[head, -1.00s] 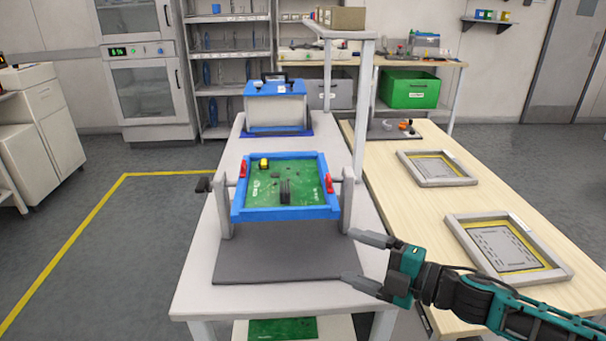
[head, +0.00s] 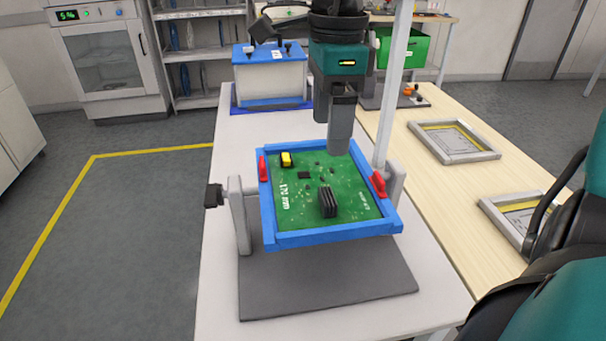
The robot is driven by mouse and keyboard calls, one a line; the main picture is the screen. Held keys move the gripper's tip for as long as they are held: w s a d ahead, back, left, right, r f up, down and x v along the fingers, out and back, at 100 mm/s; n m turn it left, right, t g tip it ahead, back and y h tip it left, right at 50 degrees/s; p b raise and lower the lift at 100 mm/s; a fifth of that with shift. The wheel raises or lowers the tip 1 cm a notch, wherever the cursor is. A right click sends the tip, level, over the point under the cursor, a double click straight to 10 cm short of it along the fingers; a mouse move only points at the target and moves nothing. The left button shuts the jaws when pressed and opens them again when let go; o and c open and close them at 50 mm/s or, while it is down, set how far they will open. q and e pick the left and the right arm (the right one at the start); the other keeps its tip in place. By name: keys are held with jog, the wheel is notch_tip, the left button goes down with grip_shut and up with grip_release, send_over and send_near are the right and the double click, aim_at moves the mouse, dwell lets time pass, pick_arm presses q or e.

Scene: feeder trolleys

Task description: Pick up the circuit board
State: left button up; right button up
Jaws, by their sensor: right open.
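The green circuit board (head: 350,185) lies in a blue frame (head: 326,237) held between two grey posts on a dark grey base. It carries a black finned block (head: 328,203), a yellow part (head: 286,160) and small dark chips. Red clamps (head: 378,184) sit on the left and right sides of the frame. My right gripper (head: 330,136) is open and empty, its fingers pointing down over the far edge of the board. It hides part of the far frame bar. Whether a fingertip touches anything is hard to tell. My left gripper is out of view.
A blue-lidded box (head: 270,82) stands behind the fixture on the white table (head: 225,300). A white upright post (head: 393,85) rises just right of my gripper. Framed panels (head: 455,140) lie on the wooden table at right. My right arm fills the lower right.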

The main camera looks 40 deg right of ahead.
send_over(326, 195)
notch_tip(326, 195, down, 6)
jog(key=shift+s+f+b, duration=0.1)
jog(key=shift+f+b, duration=0.05)
jog(key=shift+b, duration=0.15)
jog(key=shift+f, duration=3.15)
jog(key=shift+c, duration=0.2)
jog(key=c, duration=1.4)
